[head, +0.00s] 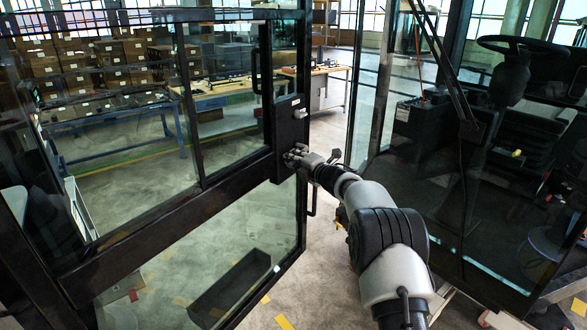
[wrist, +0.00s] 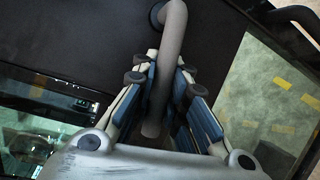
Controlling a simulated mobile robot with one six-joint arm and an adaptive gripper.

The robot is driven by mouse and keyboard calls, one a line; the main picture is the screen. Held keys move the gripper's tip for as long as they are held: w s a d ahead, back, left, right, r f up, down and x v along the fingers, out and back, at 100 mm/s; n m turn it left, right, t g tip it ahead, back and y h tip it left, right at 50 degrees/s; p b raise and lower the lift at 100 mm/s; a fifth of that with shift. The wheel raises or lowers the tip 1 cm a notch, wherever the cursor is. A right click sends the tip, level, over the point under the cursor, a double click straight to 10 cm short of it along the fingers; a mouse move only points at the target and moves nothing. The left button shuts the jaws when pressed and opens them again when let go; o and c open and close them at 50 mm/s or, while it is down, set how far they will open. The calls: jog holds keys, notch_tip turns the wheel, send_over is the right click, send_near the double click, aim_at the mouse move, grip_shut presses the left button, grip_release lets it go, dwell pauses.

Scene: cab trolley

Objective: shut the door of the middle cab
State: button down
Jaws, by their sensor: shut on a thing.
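The cab door (head: 130,235), a black frame with large glass panes, stands open across the left and middle of the head view. My gripper (head: 296,154) is at the black lock panel (head: 291,125) by the door's free edge. In the wrist view the gripper (wrist: 168,110) is shut around a grey bent door handle (wrist: 173,45), which runs between the blue finger pads. The cab (head: 500,180), with steering wheel and seat, is at the right, apart from the door edge. The head view hides the grip itself.
A gap with bare floor (head: 325,215) lies between the door edge and the cab. Workbenches (head: 215,90) and stacked boxes (head: 95,65) are far behind the glass.

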jog(key=shift+r+n+b, duration=0.25)
jog(key=shift+n+b, duration=0.05)
jog(key=shift+b, duration=0.1)
jog(key=c, duration=2)
grip_release()
jog(key=shift+c, duration=0.2)
jog(key=o, duration=0.4)
jog(key=shift+f, duration=0.15)
jog(key=shift+o, duration=0.4)
jog(key=shift+f, duration=0.2)
jog(key=shift+s, duration=0.1)
jog(key=v, duration=0.8)
